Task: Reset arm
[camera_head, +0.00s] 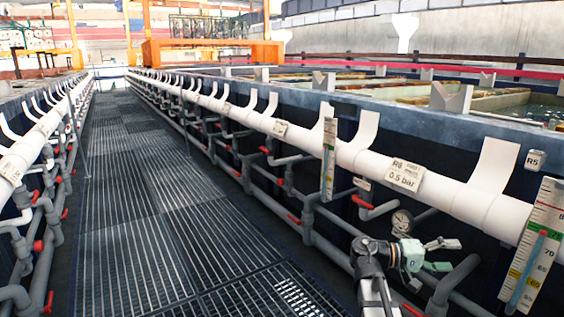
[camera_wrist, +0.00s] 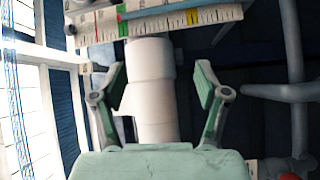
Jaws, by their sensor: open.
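My gripper (camera_head: 447,255) is at the lower right of the head view, beside the white pipe of the right-hand tank row. Its green-grey fingers are spread apart with nothing between them. In the wrist view, my gripper (camera_wrist: 160,82) is open. A white pipe (camera_wrist: 153,75) shows behind the gap between the fingers. Whether the fingers touch anything cannot be told, but no contact shows.
A white pipe (camera_head: 345,153) with labels runs along the right tanks. Gauge boards (camera_head: 540,245) hang there, and a round pressure gauge (camera_head: 402,221) is close to my arm. Red-handled valves (camera_head: 362,202) sit below. The grated walkway (camera_head: 150,210) is clear.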

